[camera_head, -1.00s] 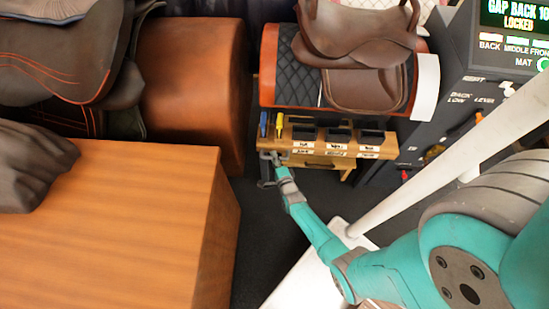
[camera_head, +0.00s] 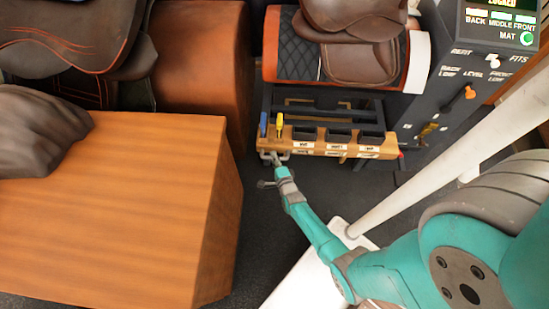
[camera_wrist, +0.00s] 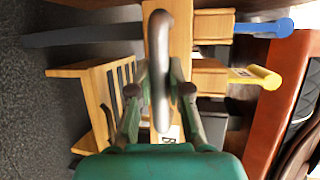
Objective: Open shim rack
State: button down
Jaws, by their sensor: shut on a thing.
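The shim rack (camera_head: 318,147) is a wooden drawer-like rack with dark bins and small labels on its front. It stands out from under the saddle stand, with dark rails (camera_head: 312,104) showing in the gap behind it. A blue tool (camera_head: 263,123) and a yellow tool (camera_head: 279,124) stand at its left end. My gripper (camera_head: 273,158) is at the rack's left front end. In the wrist view, my gripper (camera_wrist: 160,92) is shut on a grey bar handle (camera_wrist: 160,40) in front of the wood. The blue tool (camera_wrist: 262,27) and yellow tool (camera_wrist: 257,77) lie to the right there.
A brown saddle (camera_head: 360,55) sits on the stand above the rack. A dark console (camera_head: 455,95) with switches and an orange-knobbed lever stands at right. A wooden table (camera_head: 110,205) fills the lower left. Dark floor (camera_head: 262,215) is free between table and arm.

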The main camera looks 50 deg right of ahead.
jog(key=shift+s+a, duration=0.2)
jog(key=shift+a, duration=0.1)
jog(key=c, duration=1.1)
grip_release()
jog(key=v, duration=1.2)
